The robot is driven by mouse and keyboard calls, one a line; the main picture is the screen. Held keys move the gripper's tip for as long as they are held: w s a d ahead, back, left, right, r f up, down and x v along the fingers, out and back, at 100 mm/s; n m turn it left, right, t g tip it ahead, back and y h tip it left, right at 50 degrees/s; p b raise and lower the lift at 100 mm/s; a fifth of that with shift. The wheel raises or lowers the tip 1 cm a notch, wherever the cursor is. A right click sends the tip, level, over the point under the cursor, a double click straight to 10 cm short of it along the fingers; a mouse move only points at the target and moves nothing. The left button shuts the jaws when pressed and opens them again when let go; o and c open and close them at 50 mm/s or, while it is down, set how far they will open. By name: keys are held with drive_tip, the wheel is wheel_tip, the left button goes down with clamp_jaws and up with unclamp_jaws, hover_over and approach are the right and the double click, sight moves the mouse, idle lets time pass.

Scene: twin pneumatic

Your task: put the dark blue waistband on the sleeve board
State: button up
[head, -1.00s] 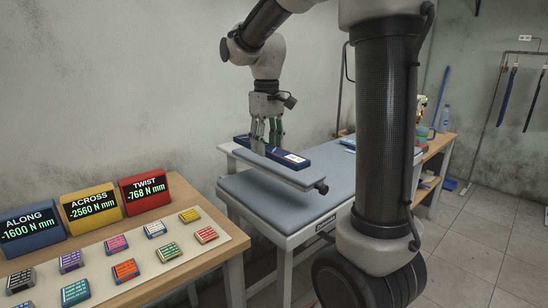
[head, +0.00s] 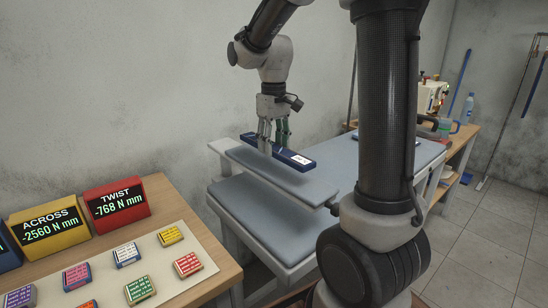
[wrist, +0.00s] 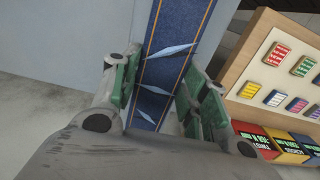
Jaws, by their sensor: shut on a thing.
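The dark blue waistband (head: 299,158) is a long, straight strip with a white label near its right end. My gripper (head: 272,148) is shut on it near its middle. In the wrist view the waistband (wrist: 165,55) runs between the green-padded fingers and shows orange stitched edges and pale marks. The sleeve board (head: 300,184) is a narrow pale blue padded board on a raised support. The waistband appears at or just above it, along its back edge in the head view. I cannot tell whether they touch.
A padded pressing table (head: 258,222) stands below the board. At the left, a wooden table (head: 215,285) holds several coloured blocks and the yellow ACROSS display (head: 48,226) and red TWIST display (head: 117,204). A bench with a blue bottle (head: 467,108) stands at the back right.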

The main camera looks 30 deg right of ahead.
sight(274, 167)
drive_tip(key=shift+f, duration=2.2)
drive_tip(key=o, duration=1.1)
drive_tip(key=shift+f, duration=0.1)
drive_tip(key=shift+c, duration=0.2)
wheel_tip(274, 167, up, 12)
drive_tip(key=shift+f, duration=0.2)
drive_tip(key=shift+s+r, duration=0.1)
drive_tip(key=shift+r, duration=0.15)
drive_tip(key=s+d+f+m+t, duration=0.1)
drive_tip(key=s+t, duration=0.3)
drive_tip(key=s, duration=1.6)
drive_tip(key=shift+s+d+f+m, duration=0.15)
drive_tip(key=shift+s+f+m, duration=0.1)
drive_tip(key=shift+f+m, duration=0.35)
